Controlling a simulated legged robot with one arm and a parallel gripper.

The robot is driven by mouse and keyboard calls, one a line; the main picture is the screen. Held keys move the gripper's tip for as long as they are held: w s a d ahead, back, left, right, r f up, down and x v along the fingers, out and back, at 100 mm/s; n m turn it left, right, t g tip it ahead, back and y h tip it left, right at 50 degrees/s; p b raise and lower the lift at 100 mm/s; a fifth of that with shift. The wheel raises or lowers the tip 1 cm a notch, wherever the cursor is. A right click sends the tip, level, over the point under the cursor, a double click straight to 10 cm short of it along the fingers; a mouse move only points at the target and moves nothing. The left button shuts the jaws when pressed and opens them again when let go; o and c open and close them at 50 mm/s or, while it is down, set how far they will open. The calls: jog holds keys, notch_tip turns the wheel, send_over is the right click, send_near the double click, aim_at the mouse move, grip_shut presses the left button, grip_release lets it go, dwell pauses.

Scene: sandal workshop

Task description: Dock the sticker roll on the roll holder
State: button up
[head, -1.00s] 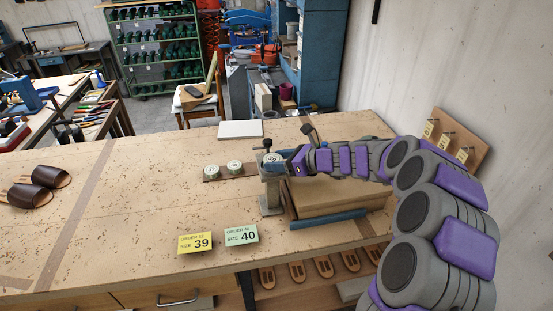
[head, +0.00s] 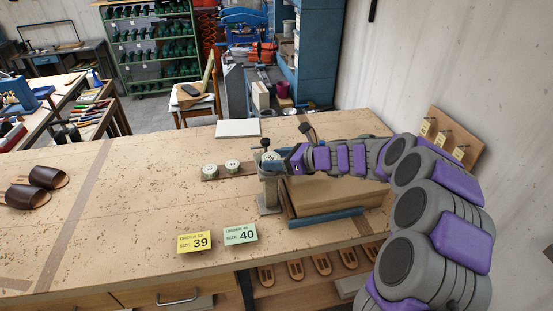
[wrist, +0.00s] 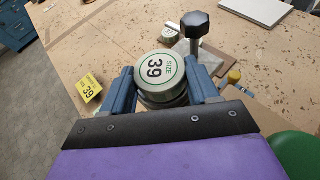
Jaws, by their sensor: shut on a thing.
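The sticker roll (wrist: 158,70) is a short pale cylinder with a green-ringed "SIZE 39" label facing up in the wrist view. My gripper (wrist: 160,84) has its two blue fingers shut on the roll's sides. In the head view my gripper (head: 270,160) holds it at a grey upright stand (head: 268,192) with a black knob (head: 266,143). A dark round part shows under the roll in the wrist view; I cannot tell whether they touch. A wooden strip (head: 245,170) with two similar rolls lies to the left. I cannot tell which fixture is the roll holder.
A yellow "SIZE 39" card (head: 194,242) and a green "SIZE 40" card (head: 240,234) lie near the front edge. A cardboard-coloured block (head: 325,193) and a blue bar (head: 325,218) lie to the right.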

jog(key=shift+r+p, duration=0.6)
jog(key=shift+p, duration=0.05)
jog(key=shift+a+p, duration=0.15)
jog(key=shift+p, duration=0.25)
dwell(0.5)
jog(key=shift+f, duration=0.9)
dwell(0.5)
jog(key=shift+r+p, duration=0.85)
jog(key=shift+p, duration=0.25)
dwell(0.9)
jog(key=shift+f, duration=0.85)
dwell(0.4)
jog(key=o, duration=0.8)
jog(key=shift+r, duration=0.1)
jog(key=shift+s+d+r, duration=0.2)
jog(key=shift+d+r, duration=0.15)
jog(key=shift+d, duration=0.2)
jog(key=shift+p+v, duration=2.85)
jog(key=shift+v, duration=2.05)
